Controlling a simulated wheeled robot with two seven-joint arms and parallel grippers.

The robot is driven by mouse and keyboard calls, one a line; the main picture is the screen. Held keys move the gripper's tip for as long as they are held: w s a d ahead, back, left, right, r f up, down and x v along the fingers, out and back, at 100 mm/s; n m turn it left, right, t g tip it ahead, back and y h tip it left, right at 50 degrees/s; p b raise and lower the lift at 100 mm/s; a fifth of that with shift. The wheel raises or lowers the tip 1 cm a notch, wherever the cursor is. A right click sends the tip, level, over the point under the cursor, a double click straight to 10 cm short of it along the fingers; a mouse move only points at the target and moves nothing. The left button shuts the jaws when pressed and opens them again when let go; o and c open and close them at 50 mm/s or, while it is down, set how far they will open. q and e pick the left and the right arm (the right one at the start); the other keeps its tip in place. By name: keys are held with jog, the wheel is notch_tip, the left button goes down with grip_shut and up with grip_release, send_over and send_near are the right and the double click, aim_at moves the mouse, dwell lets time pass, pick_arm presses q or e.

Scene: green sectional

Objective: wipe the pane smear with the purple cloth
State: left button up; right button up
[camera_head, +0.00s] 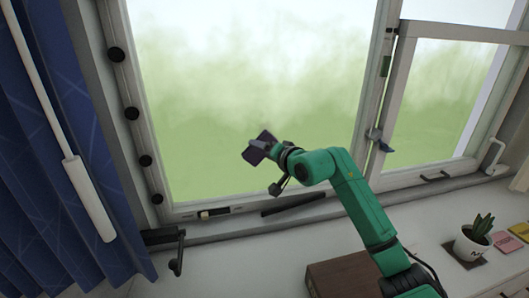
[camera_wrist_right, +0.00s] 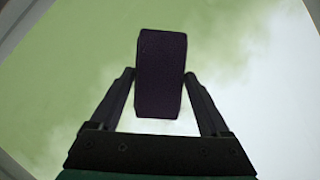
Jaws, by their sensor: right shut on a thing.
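The purple cloth (camera_head: 265,136) is a dark, block-shaped piece. My right gripper (camera_head: 258,146) is shut on it, in front of the lower middle of the large window pane (camera_head: 190,110). In the right wrist view the cloth (camera_wrist_right: 160,75) sits between the two fingers of my right gripper (camera_wrist_right: 160,90), facing the pane. I cannot tell whether the cloth touches the glass. A faint greyish patch (camera_head: 267,103) shows just above the cloth and may be the smear; its edges are unclear. My left gripper is not in view.
A window handle (camera_head: 374,137) sticks out on the frame right of the pane. A blue curtain (camera_head: 50,170) and a crank (camera_head: 178,252) are at the left. A potted plant (camera_head: 472,243), sticky notes (camera_head: 506,242) and a brown box (camera_head: 340,275) are on the white surface below.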

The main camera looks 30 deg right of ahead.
jog(key=shift+w+d, duration=0.15)
jog(key=shift+w, duration=0.45)
